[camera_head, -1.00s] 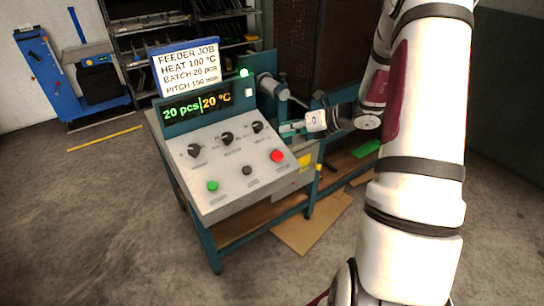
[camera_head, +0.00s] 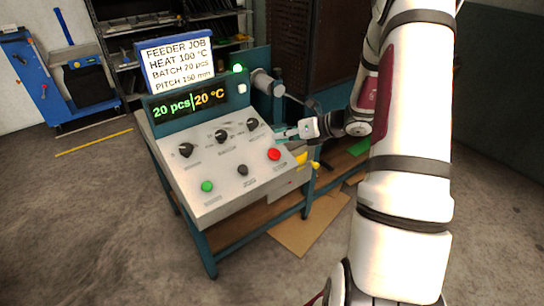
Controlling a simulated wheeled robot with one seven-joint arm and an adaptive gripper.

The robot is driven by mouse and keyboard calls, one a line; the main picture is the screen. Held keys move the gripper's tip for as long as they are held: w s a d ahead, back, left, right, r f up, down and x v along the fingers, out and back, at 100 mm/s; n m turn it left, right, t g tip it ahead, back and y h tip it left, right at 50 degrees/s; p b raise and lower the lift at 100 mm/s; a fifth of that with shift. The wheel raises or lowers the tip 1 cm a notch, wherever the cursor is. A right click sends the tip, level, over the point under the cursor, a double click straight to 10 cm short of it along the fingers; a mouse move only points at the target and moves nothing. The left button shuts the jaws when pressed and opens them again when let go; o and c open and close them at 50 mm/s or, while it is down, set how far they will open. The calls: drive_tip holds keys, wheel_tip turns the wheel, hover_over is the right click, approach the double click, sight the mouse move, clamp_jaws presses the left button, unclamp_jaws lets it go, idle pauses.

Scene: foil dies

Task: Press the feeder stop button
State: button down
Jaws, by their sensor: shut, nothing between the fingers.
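The control panel (camera_head: 222,205) has a sloped light-grey face. A red button (camera_head: 274,154) sits at its right, a black button (camera_head: 242,170) at the middle and a green button (camera_head: 207,186) at the left. The labels under them are too small to read, so I cannot tell which is named stop. My gripper (camera_head: 280,136) is shut and empty. It appears just above the red button in the picture, near the panel's right edge, apart from the button.
Several black knobs (camera_head: 222,136) line the upper panel. The display (camera_head: 190,106) reads 20 pcs and 20 °C. A job sign (camera_head: 177,64) stands above it, beside a lit green lamp (camera_head: 238,69). A grey cylinder (camera_head: 266,83) sits behind my gripper. Open floor lies in front.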

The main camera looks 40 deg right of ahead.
sight(277, 153)
drive_tip(key=shift+w+f+b, duration=0.3)
drive_tip(key=shift+f+b, duration=0.2)
drive_tip(key=shift+f, duration=0.35)
drive_tip(key=shift+w+f+b, duration=0.25)
drive_tip(key=shift+f+b, duration=0.2)
drive_tip(key=shift+f, duration=0.55)
drive_tip(key=shift+w+f+b, duration=0.15)
drive_tip(key=shift+f+b, duration=0.15)
drive_tip(key=shift+w+f+b, duration=0.15)
drive_tip(key=shift+f+b, duration=0.25)
drive_tip(key=shift+f, duration=0.1)
idle(0.9)
drive_tip(key=shift+r, duration=0.1)
drive_tip(key=shift+s+r+p, duration=0.3)
drive_tip(key=shift+r+p, duration=0.4)
drive_tip(key=shift+r, duration=0.15)
drive_tip(key=r+p, duration=0.1)
drive_tip(key=s+r+p, duration=0.1)
drive_tip(key=r, duration=0.1)
drive_tip(key=r+p, duration=0.1)
drive_tip(key=shift+s+r, duration=0.3)
drive_tip(key=shift+r, duration=0.1)
